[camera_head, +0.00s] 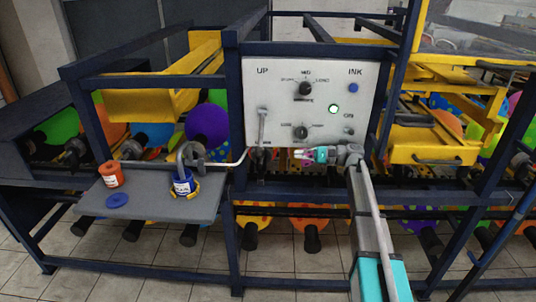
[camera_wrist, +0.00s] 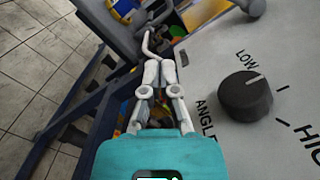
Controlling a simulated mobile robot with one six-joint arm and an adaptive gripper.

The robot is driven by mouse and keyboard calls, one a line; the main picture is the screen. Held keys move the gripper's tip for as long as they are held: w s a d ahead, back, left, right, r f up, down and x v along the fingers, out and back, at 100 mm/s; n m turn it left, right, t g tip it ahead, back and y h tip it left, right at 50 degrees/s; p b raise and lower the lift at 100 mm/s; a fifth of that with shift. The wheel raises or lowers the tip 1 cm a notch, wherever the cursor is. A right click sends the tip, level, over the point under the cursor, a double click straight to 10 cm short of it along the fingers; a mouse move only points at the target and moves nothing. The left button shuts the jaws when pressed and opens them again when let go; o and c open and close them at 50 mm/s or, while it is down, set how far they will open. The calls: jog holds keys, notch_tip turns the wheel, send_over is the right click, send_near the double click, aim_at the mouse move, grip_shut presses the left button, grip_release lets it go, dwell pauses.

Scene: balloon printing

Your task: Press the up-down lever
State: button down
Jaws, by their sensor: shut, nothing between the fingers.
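The white control panel (camera_head: 290,90) carries an UP label at its upper left. The up-down lever (camera_head: 262,125) is a grey upright handle on the panel's left side, below that label. My gripper (camera_head: 298,154) is at the panel's lower edge, to the right of the lever's lower end and apart from it, pointing left. In the wrist view my gripper's fingers (camera_wrist: 160,62) are together and empty. A grey rounded end at the top of the wrist view looks like part of the lever (camera_wrist: 252,8), but most of it is cut off.
A black angle knob (camera_wrist: 245,96) is close to the right of my fingers; the knob (camera_head: 300,132) also shows in the head view. A grey shelf (camera_head: 150,205) at left holds an orange pot (camera_head: 111,175) and a blue ink pot (camera_head: 182,184). Dark blue frame bars surround the panel.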

aim_at(261, 133)
jog(key=shift+a, duration=0.1)
jog(key=s+a+r+p, duration=0.2)
jog(key=s+a, duration=0.2)
jog(key=a, duration=0.6)
jog(key=shift+a+r+p, duration=0.2)
jog(key=shift+r+p, duration=0.15)
jog(key=shift+s+a, duration=0.2)
jog(key=shift+s, duration=0.05)
dwell(0.4)
jog(key=shift+s+r, duration=0.1)
jog(key=shift+r, duration=0.1)
